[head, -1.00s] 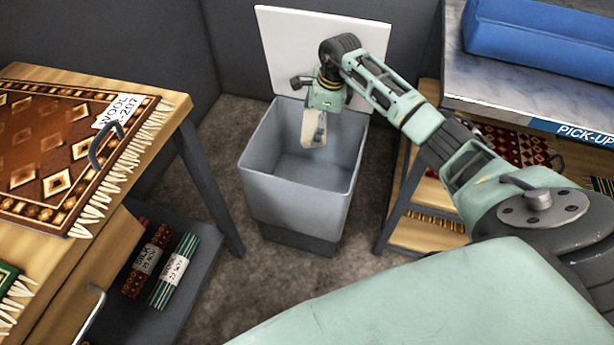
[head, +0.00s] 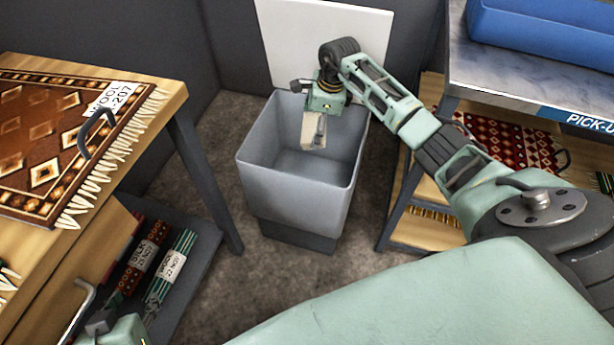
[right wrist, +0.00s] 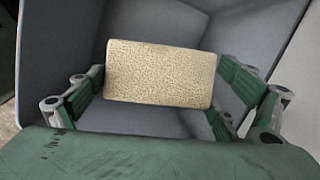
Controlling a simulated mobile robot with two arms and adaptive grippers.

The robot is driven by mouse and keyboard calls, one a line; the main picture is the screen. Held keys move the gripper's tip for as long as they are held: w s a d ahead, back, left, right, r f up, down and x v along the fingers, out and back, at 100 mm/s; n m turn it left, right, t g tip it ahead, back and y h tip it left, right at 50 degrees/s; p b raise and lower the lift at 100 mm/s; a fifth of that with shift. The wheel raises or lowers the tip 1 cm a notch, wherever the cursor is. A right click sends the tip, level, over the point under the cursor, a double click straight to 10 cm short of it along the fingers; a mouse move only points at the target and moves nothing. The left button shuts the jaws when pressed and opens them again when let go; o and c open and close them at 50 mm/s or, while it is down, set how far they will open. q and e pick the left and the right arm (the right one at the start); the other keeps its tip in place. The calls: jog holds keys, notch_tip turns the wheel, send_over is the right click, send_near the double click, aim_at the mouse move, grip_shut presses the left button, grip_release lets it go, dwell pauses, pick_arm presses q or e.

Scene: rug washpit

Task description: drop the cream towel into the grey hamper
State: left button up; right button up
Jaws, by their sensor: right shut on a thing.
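The cream towel (head: 314,134) is a small folded block. In the right wrist view the towel (right wrist: 160,75) sits between the two fingers, with grey hamper walls around it. My right gripper (head: 320,128) is shut on it and holds it over the opening of the grey hamper (head: 297,195). Whether it is below the rim is hard to tell. The hamper (right wrist: 62,45) is an open-topped bin standing on the floor, and its visible inside looks empty. Part of my left gripper (head: 108,330) shows at the bottom left edge; its fingers are not clear.
A wooden table (head: 170,95) with a patterned rug (head: 45,140) stands at the left, with rolled rugs (head: 165,268) on a shelf below. A white panel (head: 285,45) leans behind the hamper. A counter (head: 530,65) with a blue bin (head: 550,35) is at the right.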

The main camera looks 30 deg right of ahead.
jog(key=o, duration=0.7)
jog(key=v, duration=0.7)
jog(key=shift+s+d+r, duration=0.1)
jog(key=shift+r, duration=0.2)
